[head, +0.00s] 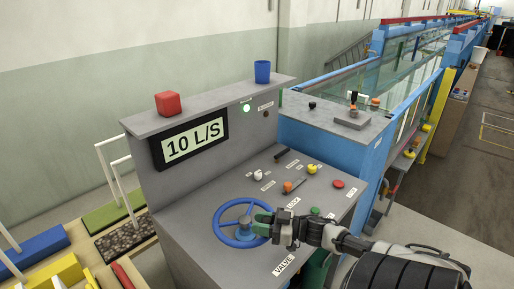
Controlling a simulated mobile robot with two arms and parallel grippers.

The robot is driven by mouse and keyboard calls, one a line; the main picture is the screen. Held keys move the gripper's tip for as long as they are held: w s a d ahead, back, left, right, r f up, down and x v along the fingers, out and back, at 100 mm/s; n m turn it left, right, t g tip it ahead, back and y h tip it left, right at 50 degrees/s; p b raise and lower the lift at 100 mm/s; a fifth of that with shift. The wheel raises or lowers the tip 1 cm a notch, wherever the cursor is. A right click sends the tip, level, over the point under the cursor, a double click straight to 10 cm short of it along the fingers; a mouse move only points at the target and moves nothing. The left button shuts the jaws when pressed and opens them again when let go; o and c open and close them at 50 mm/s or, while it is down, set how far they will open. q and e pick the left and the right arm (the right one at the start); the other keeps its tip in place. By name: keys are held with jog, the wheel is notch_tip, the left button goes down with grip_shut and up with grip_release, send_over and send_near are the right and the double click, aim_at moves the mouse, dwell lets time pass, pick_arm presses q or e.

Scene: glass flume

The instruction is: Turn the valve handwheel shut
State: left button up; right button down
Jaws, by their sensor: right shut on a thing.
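My right gripper (264,224) comes in from the right and is shut on the right side of the wheel's rim. The gripped part of the rim is hidden behind the fingers. The display (194,137) on the console's upright panel reads 10 L/S. My left gripper is not in the picture.
A red cube (168,103) and a blue cup (262,72) stand on the console's top ledge. Several knobs, including a red button (338,184), sit right of the wheel. The blue-framed glass flume (410,60) runs behind. Coloured blocks lie at lower left.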

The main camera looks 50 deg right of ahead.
jog(key=shift+d+n+g+y, duration=0.25)
jog(key=shift+n+g+y, duration=0.05)
jog(key=shift+y, duration=0.3)
jog(key=c, duration=0.8)
grip_release()
jog(key=shift+w+f, duration=0.1)
jog(key=b+v, duration=0.2)
jog(key=v, duration=0.9)
jog(key=shift+a, duration=0.1)
